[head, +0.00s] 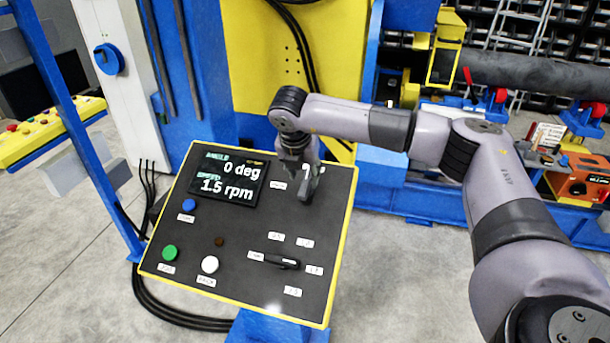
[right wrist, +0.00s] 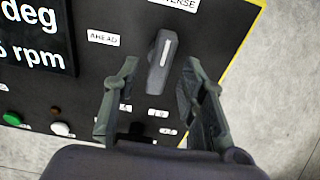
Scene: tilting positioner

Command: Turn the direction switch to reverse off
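The direction switch (right wrist: 161,62) is a dark grey knob with a white line, on the black panel face. Its white line points up in the right wrist view, towards the partly cut-off "REVERSE" label (right wrist: 178,4). The "AHEAD" label (right wrist: 104,38) is to its left. How far the fingertips are from the panel is unclear. My left gripper is not in view.
The yellow-edged control panel (head: 190,238) also carries a display (head: 228,181), a blue button (head: 189,205), a green button (head: 170,253), a white button (head: 210,264) and a lower black selector (head: 283,262). Blue and yellow machinery stands behind. The floor right of the panel is clear.

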